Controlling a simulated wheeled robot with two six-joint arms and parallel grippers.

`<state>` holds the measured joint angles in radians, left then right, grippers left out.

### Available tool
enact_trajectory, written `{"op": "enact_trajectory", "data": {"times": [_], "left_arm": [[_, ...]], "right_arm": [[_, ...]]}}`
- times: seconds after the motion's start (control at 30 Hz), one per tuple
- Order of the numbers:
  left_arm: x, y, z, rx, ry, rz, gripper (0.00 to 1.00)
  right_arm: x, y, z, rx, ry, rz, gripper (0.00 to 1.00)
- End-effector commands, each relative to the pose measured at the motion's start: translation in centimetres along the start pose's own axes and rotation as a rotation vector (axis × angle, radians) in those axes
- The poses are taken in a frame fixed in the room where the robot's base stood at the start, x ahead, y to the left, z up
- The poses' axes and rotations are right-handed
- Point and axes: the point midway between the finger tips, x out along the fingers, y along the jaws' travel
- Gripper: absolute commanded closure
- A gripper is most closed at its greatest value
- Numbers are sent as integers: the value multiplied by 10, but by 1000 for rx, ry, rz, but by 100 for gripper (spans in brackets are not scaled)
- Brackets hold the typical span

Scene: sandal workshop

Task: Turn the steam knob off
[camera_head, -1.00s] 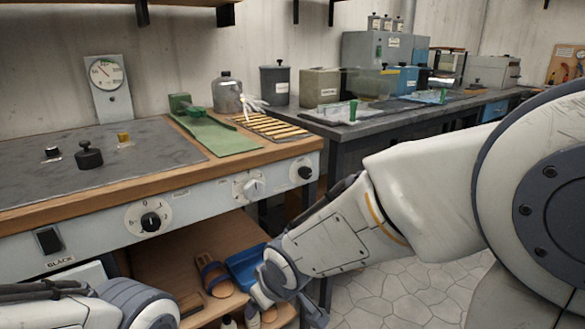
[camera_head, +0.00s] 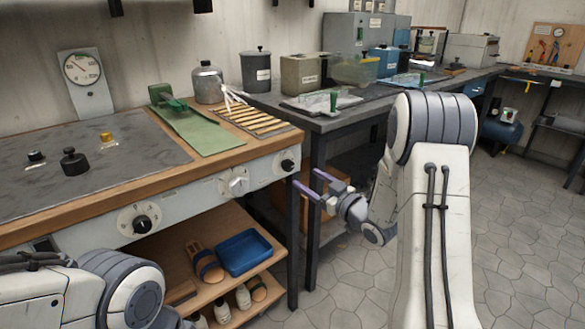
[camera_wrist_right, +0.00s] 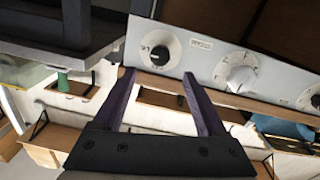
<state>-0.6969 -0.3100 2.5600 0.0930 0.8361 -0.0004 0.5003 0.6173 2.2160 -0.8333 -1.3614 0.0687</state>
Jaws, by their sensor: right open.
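Three knobs sit on the white front panel (camera_head: 185,203) of the workbench; I cannot read which is marked steam. A black knob (camera_head: 288,165) is at the panel's right end, a white knob (camera_head: 236,183) is left of it, and another black knob (camera_head: 141,223) on a round dial is further left. My right gripper (camera_head: 309,180) is open and empty, just right of the end black knob and apart from it. In the right wrist view, the open fingers (camera_wrist_right: 156,77) point toward that black knob (camera_wrist_right: 158,56), with the white knob (camera_wrist_right: 240,78) beside it. My left gripper is out of view.
A shelf under the bench holds sandals (camera_head: 205,262), a blue tray (camera_head: 243,252) and several bottles. A gauge (camera_head: 82,68) stands at the bench's back. A dark table (camera_head: 350,118) stands close behind my right gripper. The tiled floor at right is clear.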

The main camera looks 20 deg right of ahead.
Motion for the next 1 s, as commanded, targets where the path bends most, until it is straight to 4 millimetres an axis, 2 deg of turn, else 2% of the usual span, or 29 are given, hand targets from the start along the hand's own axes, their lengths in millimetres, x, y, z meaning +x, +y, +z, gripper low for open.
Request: {"op": "enact_trajectory", "data": {"times": [0.2,0.4,0.6,0.83,0.97,1.0], "left_arm": [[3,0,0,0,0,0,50],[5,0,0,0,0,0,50],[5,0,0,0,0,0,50],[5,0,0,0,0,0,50],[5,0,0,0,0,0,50],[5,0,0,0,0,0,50]], "right_arm": [[44,-2,1,-2,2,-3,26],[72,-1,0,-1,0,-2,26],[82,-1,0,0,-1,0,26],[82,-1,0,0,-2,1,26],[82,0,0,0,-2,1,75],[82,0,0,0,-2,1,91]]}}
